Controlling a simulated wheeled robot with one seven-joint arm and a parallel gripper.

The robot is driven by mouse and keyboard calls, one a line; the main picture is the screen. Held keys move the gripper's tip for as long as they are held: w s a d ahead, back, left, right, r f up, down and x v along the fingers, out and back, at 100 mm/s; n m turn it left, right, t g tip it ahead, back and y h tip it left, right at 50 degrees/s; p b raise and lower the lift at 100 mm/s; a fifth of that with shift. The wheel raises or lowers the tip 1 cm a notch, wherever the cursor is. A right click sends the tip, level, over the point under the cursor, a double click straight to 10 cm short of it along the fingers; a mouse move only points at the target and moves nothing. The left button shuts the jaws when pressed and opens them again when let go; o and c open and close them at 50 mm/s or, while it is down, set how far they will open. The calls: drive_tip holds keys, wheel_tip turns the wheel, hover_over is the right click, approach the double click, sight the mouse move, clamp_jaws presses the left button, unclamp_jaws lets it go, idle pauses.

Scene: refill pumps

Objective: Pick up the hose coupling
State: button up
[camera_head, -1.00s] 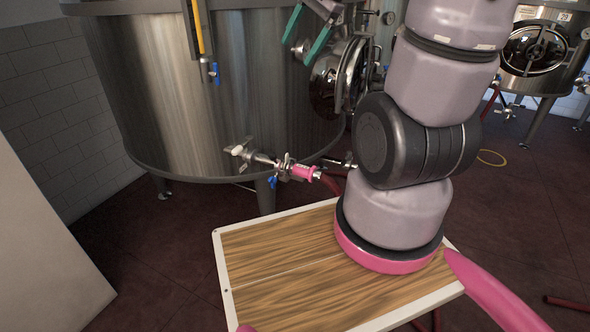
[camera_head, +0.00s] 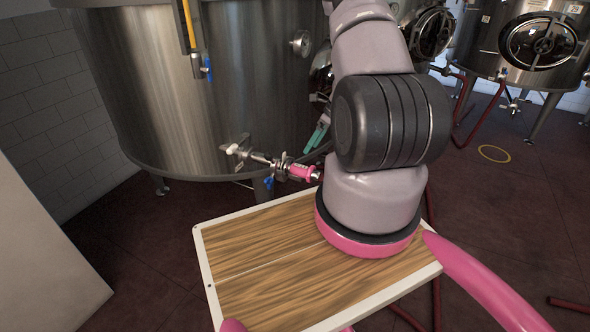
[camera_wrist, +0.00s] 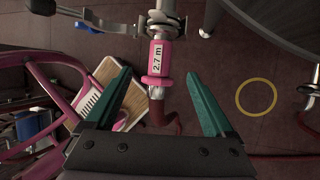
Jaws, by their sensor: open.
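The pink hose coupling (camera_head: 301,172) sits at the end of a metal valve fitting (camera_head: 258,157) low on the large steel tank. In the wrist view the coupling (camera_wrist: 158,58) carries a white "2.7 m" label, and a dark red hose (camera_wrist: 163,112) runs from its lower end. My gripper (camera_head: 319,136) has teal fingers, partly hidden by my arm in the head view. In the wrist view my gripper (camera_wrist: 157,77) is open, with one finger on each side of the coupling's line. The fingers look apart from it; their exact distance in depth is unclear.
The large steel tank (camera_head: 185,90) stands directly behind the coupling. A small blue-handled valve (camera_head: 268,183) hangs beside the fitting. Red hoses (camera_head: 475,125) and a yellow ring (camera_head: 494,153) lie to the right. The floor (camera_head: 500,220) at right is mostly open.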

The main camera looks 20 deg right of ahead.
sight(302, 166)
drive_tip(key=x, duration=1.1)
drive_tip(key=shift+s+d+f, duration=0.1)
drive_tip(key=shift+s+f, duration=0.05)
drive_tip(key=shift+f, duration=0.1)
drive_tip(key=shift+c, duration=0.3)
clamp_jaws()
